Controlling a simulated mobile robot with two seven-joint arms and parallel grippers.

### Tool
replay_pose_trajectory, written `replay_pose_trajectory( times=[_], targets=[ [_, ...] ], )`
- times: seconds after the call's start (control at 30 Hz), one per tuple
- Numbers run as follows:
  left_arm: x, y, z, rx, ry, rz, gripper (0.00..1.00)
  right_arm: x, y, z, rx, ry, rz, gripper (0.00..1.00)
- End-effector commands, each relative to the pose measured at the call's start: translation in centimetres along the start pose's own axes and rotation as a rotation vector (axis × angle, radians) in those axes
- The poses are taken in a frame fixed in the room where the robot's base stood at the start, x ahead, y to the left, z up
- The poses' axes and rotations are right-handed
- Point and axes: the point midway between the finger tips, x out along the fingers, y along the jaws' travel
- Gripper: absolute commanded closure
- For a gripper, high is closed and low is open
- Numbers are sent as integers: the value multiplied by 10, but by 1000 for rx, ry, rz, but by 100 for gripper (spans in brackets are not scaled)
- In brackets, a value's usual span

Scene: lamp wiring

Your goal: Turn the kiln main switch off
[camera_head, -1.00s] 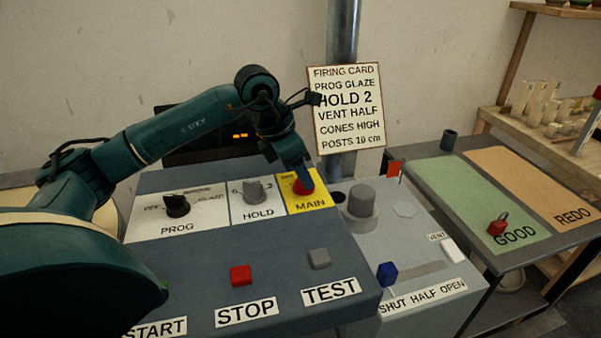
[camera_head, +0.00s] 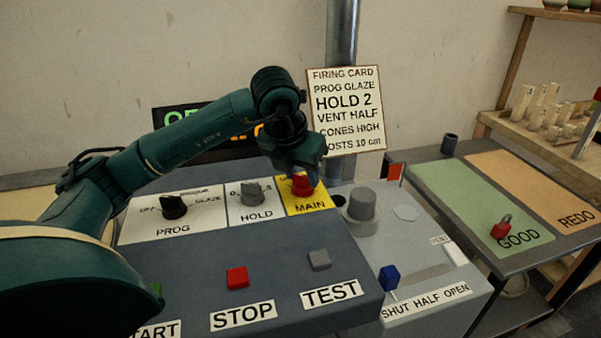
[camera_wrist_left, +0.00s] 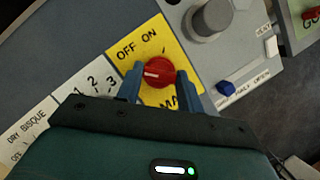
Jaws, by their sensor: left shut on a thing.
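The main switch is a red knob (camera_head: 301,187) on the yellow MAIN plate (camera_head: 312,208) of the grey control panel. My left gripper (camera_head: 305,178) comes down over it from above and hides part of it. In the left wrist view the blue fingers are closed on opposite sides of the red knob (camera_wrist_left: 158,72). The knob's white mark points left there, on the OFF side, away from the tick by ON. My right gripper is not in view.
The HOLD knob (camera_head: 252,192) and PROG knob (camera_head: 174,206) sit left of MAIN. A grey cylinder (camera_head: 362,203) and a blue slider knob (camera_head: 388,277) stand to the right. The firing card (camera_head: 346,110) hangs behind.

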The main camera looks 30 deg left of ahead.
Motion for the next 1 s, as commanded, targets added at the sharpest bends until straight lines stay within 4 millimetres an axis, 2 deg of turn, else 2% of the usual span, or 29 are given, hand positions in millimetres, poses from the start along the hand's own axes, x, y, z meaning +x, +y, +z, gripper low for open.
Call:
replay_pose_trajectory(
  times=[0.53, 0.57, 0.6, 0.8, 1.0],
  targets=[
    [0, 0, 0, -23, 0, 9, 86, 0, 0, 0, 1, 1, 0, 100],
    [0, 0, 0, -23, 0, 9, 60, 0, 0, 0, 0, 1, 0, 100],
    [0, 0, 0, -22, 0, 9, 57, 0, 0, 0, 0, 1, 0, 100],
    [0, 0, 0, -21, 0, 9, 41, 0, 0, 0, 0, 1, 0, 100],
    [0, 0, 0, -20, 0, 8, 41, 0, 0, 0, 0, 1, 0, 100]
  ],
)
